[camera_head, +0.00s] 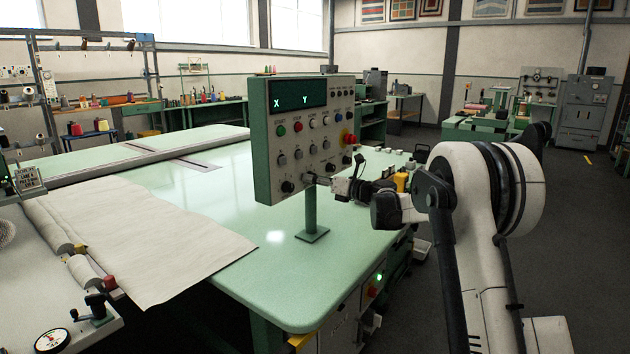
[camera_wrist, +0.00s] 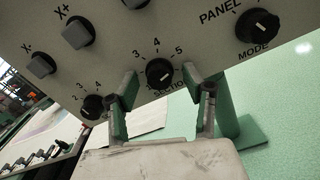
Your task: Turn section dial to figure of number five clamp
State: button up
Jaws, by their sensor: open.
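The section dial (camera_wrist: 160,72) is a round black knob on the control panel (camera_head: 262,150). In the wrist view, figures 3, 4 and 5 show around it, and its label below is partly hidden. I cannot tell surely which figure its mark points to. My gripper (camera_wrist: 158,84) is open, with one finger on each side of the dial; a gap shows at least on the right. In the head view, my gripper (camera_head: 317,180) is at the panel's lower edge and hides much of the dial. I cannot read any clamp number.
The mode dial (camera_wrist: 258,25) is right of the section dial; another numbered dial (camera_wrist: 93,106) is lower left. X buttons (camera_wrist: 78,33) sit above. The panel stands on a post (camera_head: 311,212) on the green table (camera_head: 270,255). Pale cloth (camera_head: 140,235) lies at left.

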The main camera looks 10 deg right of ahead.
jog(key=v, duration=1.2)
jog(key=s+a+r+n+g+h, duration=0.1)
jog(key=s+a+n+g+h, duration=0.1)
jog(key=s+a+n, duration=0.45)
jog(key=s+a+r+n+g+h+p, duration=0.1)
jog(key=s+n, duration=0.2)
jog(key=s, duration=0.6)
jog(key=s+a+r+n+g+h, duration=0.1)
jog(key=s+a+n+g+h, duration=0.1)
jog(key=s+a+n, duration=0.4)
jog(key=s+d+f+n+h, duration=0.2)
jog(key=s+n, duration=0.3)
jog(key=s, duration=0.4)
jog(key=s+d+f+n+h, duration=0.1)
jog(key=s+f+n, duration=0.3)
jog(key=s, duration=0.6)
jog(key=s+d+f+n+g+h+p, duration=0.1)
jog(key=s+d+f+n+h, duration=0.1)
jog(key=s+n, duration=0.5)
jog(key=s+f+h, duration=0.1)
jog(key=s+h, duration=0.1)
jog(key=s, duration=0.1)
jog(key=shift+d, duration=0.4)
